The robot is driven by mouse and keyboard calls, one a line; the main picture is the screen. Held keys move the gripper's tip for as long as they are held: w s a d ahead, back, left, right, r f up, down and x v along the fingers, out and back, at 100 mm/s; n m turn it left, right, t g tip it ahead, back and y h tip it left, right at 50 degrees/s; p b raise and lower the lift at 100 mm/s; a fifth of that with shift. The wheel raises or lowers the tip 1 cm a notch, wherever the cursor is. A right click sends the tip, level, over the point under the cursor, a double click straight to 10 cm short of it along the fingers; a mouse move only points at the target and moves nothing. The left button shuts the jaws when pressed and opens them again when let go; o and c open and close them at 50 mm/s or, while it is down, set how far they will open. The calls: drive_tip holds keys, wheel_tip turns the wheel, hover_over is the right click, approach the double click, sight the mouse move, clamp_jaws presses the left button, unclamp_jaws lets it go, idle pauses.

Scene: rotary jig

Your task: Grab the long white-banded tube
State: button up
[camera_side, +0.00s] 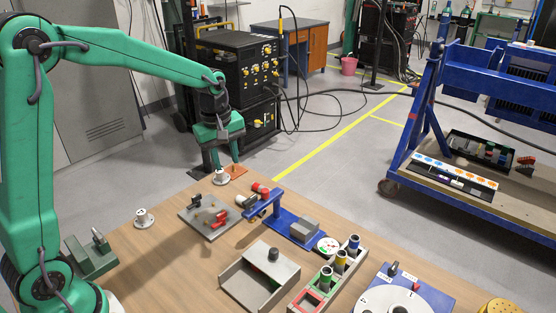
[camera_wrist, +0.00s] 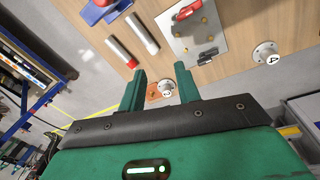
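In the wrist view a silver tube with a whitish end (camera_wrist: 142,33) lies on the wooden table, beside a second silver tube with a red end (camera_wrist: 120,52). The whitish-ended tube looks like the white-banded one, but the band is small. My gripper (camera_side: 225,164) hangs above the table's far corner, fingers down. In the wrist view my gripper (camera_wrist: 160,68) has its fingers apart with nothing between the tips; the tubes lie beyond them.
A metal plate with a red clamp (camera_wrist: 198,35) lies beside the tubes. A blue fixture (camera_side: 280,220) stands on their other side. A numbered disc (camera_side: 221,177) and orange plate (camera_side: 237,171) sit under my gripper. A tube rack (camera_side: 313,299) stands nearer the front.

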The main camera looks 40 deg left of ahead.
sight(239, 196)
drive_tip(key=w+f+n, duration=0.1)
drive_tip(key=f, duration=0.1)
drive_tip(key=w+a+f+n+g, duration=0.1)
drive_tip(key=w+f+n, duration=0.1)
drive_tip(key=f, duration=0.1)
drive_tip(key=w+a+f+n, duration=0.1)
drive_tip(key=w+f, duration=0.1)
drive_tip(key=f, duration=0.1)
drive_tip(key=shift+a+f+n, duration=0.15)
drive_tip(key=shift+f+n, duration=0.1)
drive_tip(key=shift+n, duration=0.05)
drive_tip(key=shift+f, duration=1.25)
drive_tip(key=shift+f, duration=0.1)
drive_tip(key=shift+f, duration=2.5)
clamp_jaws()
